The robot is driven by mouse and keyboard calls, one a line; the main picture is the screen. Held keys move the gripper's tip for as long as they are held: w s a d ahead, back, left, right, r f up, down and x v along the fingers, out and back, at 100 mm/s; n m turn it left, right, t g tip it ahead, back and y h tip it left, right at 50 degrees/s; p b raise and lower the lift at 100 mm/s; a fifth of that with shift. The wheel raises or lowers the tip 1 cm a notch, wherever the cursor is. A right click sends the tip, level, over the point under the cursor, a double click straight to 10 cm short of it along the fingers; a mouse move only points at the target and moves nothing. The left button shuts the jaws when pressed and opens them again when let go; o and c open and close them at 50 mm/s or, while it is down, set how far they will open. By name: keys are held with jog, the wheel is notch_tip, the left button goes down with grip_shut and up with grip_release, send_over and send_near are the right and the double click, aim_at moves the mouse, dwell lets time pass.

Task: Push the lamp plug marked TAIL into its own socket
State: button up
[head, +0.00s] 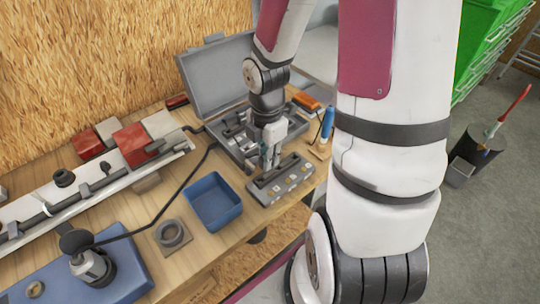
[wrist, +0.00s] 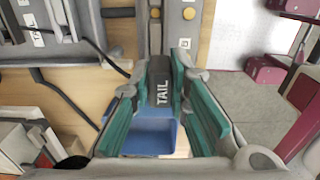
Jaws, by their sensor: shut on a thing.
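My gripper (wrist: 160,72) has green-padded fingers closed on both sides of a dark plug marked TAIL (wrist: 161,92). In the head view my gripper (head: 268,163) points down at the grey socket block (head: 287,186) on the table's front edge. The block also shows at the top of the wrist view (wrist: 176,38), just past the plug's far end. I cannot tell whether the plug touches a socket or is partly in one. The plug itself is hidden by my gripper in the head view.
An open grey case (head: 215,75) lies behind my gripper. A black cable (head: 165,205) crosses the table. A long rail (head: 95,187) lies at the left.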

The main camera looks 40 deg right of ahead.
jog(key=shift+r+p, duration=0.6)
jog(key=shift+r, duration=0.2)
jog(key=shift+w+f, duration=0.1)
jog(key=shift+w, duration=0.05)
jog(key=w+d+b, duration=0.2)
jog(key=w+b, duration=0.4)
jog(key=w, duration=1.7)
jog(key=shift+b, duration=0.4)
jog(key=shift+f, duration=1.85)
jog(key=shift+f, duration=0.15)
jog(key=shift+f, duration=0.3)
